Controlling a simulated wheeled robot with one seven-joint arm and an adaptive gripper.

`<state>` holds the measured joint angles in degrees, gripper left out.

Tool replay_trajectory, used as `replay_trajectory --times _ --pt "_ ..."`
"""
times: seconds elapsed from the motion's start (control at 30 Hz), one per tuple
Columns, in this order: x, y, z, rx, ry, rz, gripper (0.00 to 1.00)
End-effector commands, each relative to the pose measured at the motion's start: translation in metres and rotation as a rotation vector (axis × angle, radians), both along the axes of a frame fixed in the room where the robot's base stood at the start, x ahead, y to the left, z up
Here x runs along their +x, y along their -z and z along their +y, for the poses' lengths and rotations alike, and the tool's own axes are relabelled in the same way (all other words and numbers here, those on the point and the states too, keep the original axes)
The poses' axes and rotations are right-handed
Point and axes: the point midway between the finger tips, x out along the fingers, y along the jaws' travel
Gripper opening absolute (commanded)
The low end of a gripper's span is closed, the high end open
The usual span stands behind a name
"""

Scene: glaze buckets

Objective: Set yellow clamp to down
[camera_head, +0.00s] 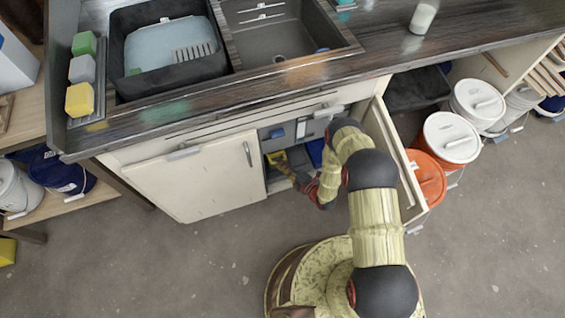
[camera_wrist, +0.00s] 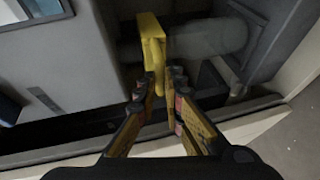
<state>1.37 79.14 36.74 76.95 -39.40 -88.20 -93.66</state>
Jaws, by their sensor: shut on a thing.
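The yellow clamp (camera_wrist: 152,42) is in the upper middle of the wrist view, in front of a grey horizontal pipe. Its lower part runs down between my fingers. My gripper (camera_wrist: 162,88) is shut on that lower part, one finger on each side.
One cabinet door (camera_head: 195,178) stands left of the opening and another open door (camera_head: 398,160) stands right of my arm. White and orange buckets (camera_head: 452,138) stand at the right. The counter (camera_head: 215,92) overhangs the cabinet. The floor in front is mostly clear.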

Motion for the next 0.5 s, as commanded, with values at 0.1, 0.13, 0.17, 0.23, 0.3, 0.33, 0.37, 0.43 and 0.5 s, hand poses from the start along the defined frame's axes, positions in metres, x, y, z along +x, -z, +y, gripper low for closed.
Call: replay_trajectory --times 0.1,0.13,0.17,0.23,0.3,0.33,0.37,0.43,0.5 --pt "-0.001 0.023 0.000 -0.001 0.001 0.002 0.00" --pt "0.000 0.028 0.000 -0.001 0.001 0.001 0.00" --pt "0.000 0.032 0.000 -0.001 0.001 0.001 0.00" --pt "0.000 0.039 0.000 -0.001 0.001 -0.001 0.00" --pt "0.000 0.044 0.000 -0.001 0.001 -0.001 0.00" --pt "0.000 0.045 0.000 -0.001 0.001 -0.001 0.00" --pt "0.000 0.046 0.000 -0.002 0.001 0.000 0.00" --pt "0.000 0.047 0.000 -0.002 0.001 0.001 0.00" --pt "0.000 0.047 0.000 -0.002 0.002 0.002 0.00"
